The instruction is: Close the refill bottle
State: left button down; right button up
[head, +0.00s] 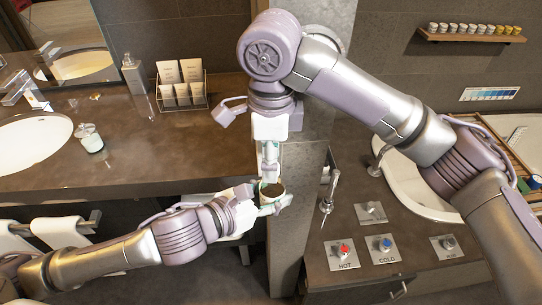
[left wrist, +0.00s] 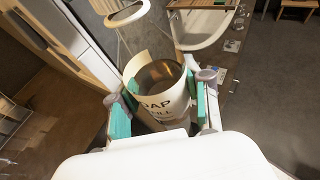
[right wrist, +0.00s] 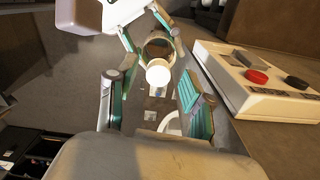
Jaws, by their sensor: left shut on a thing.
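The refill bottle (head: 272,190) is a cream cylinder with dark lettering and an open, dark mouth. My left gripper (head: 270,203) is shut around it, with teal pads on both sides of the bottle (left wrist: 160,95) in the left wrist view. A pale curved piece (left wrist: 134,63) stands at the mouth's left side; I cannot tell if it is the lid. My right gripper (head: 269,162) points down just above the bottle, its fingers apart. In the right wrist view, a white round piece (right wrist: 158,73) shows between its fingers, in front of the bottle mouth (right wrist: 159,46); whether it touches them is unclear.
The left counter holds a basin (head: 33,143), a small jar (head: 89,139), a dispenser (head: 134,74) and a card rack (head: 181,88). On the right are a faucet (head: 328,190), hot and cold knob plates (head: 345,261) and another basin (head: 412,190). A narrow pillar (head: 309,185) stands behind the grippers.

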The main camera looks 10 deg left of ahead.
jog(key=shift+r, duration=2.25)
jog(key=shift+c, duration=0.5)
